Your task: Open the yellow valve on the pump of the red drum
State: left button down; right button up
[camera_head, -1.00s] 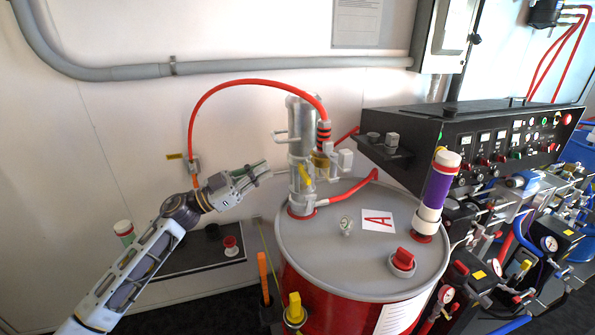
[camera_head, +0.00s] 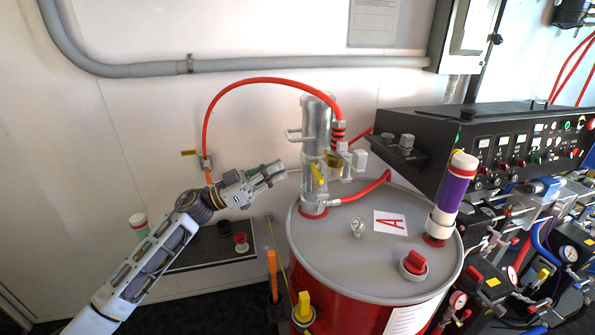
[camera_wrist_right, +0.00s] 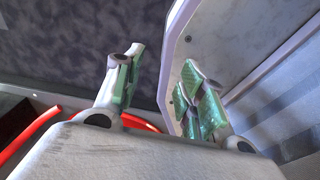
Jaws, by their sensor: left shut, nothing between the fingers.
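The red drum (camera_head: 350,312) stands in the middle of the head view with a grey lid (camera_head: 340,255). A silver pump (camera_head: 316,135) rises from the lid's back left. A small yellow valve handle (camera_head: 318,174) sits tilted on the pump's front. My left gripper (camera_head: 284,171) is shut and empty, just left of the pump at about the handle's height. I cannot tell whether its tips touch the pump. My right gripper (camera_wrist_right: 162,78) shows only in the right wrist view; its green-padded fingers are apart with nothing between them.
A red hose (camera_head: 262,80) arches from the wall fitting to the pump. A purple and white cylinder (camera_head: 454,182) stands on the lid's right. A black control panel (camera_head: 500,140) and gauges fill the right side. Another yellow valve (camera_head: 304,306) is at the drum's lower front.

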pick_arm(q)
jog(key=d, duration=0.1)
notch_tip(320, 180, up, 3)
jog(key=p, duration=0.2)
send_over(317, 173)
jog(key=s+a, duration=0.2)
notch_tip(317, 173, down, 4)
jog(key=shift+d+r, duration=0.1)
pick_arm(e)
jog(key=shift+s+a+r, duration=0.2)
jog(key=shift+a+r, duration=0.15)
jog(key=shift+r, duration=0.1)
jog(key=shift+s+a+r, duration=0.2)
jog(key=shift+a+r, duration=0.1)
jog(key=shift+r, duration=0.15)
pick_arm(q)
jog(key=shift+s+m+b, duration=0.1)
jog(key=shift+m+b, duration=0.2)
pick_arm(e)
jog(key=shift+a+f, duration=0.2)
jog(key=shift+a, duration=0.2)
